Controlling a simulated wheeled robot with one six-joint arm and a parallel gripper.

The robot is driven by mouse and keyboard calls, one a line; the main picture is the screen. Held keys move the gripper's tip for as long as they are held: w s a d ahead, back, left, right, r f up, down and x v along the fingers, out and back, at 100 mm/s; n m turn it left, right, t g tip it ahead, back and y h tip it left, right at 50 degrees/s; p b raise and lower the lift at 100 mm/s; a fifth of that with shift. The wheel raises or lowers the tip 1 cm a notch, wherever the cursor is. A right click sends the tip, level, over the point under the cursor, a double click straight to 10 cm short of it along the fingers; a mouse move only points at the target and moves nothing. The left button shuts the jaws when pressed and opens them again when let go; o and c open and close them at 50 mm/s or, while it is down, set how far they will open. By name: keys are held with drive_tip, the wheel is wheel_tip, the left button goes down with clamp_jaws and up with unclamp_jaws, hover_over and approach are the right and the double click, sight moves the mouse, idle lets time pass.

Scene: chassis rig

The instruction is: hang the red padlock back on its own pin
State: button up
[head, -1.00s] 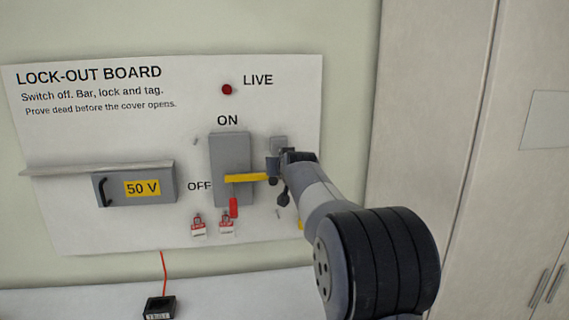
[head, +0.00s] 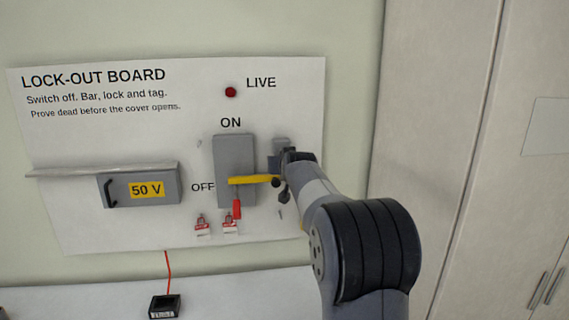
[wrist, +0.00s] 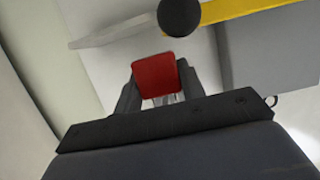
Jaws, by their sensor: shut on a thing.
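The red padlock (wrist: 158,78) is between the two fingers of my gripper (wrist: 159,88) in the wrist view; its red body faces the camera. In the head view my gripper (head: 279,162) is at the board, just right of the grey switch box (head: 233,150), and hides the padlock. Which pin is the padlock's own cannot be told. A small bare pin (head: 281,214) shows below my gripper, and another small pin (head: 199,143) shows left of the switch box.
A yellow bar (head: 258,180) crosses the switch box and shows in the wrist view (wrist: 250,12), with a black knob (wrist: 179,16) close by. A 50 V cover (head: 140,189) is left.

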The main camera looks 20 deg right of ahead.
drive_tip(key=s+a+b, duration=0.1)
drive_tip(key=s+b, duration=0.3)
drive_tip(key=s, duration=0.3)
drive_tip(key=shift+s+a+r, duration=0.15)
drive_tip(key=shift+s+a, duration=0.15)
idle(0.7)
drive_tip(key=shift+s+b, duration=0.1)
drive_tip(key=shift+b, duration=0.2)
idle(0.3)
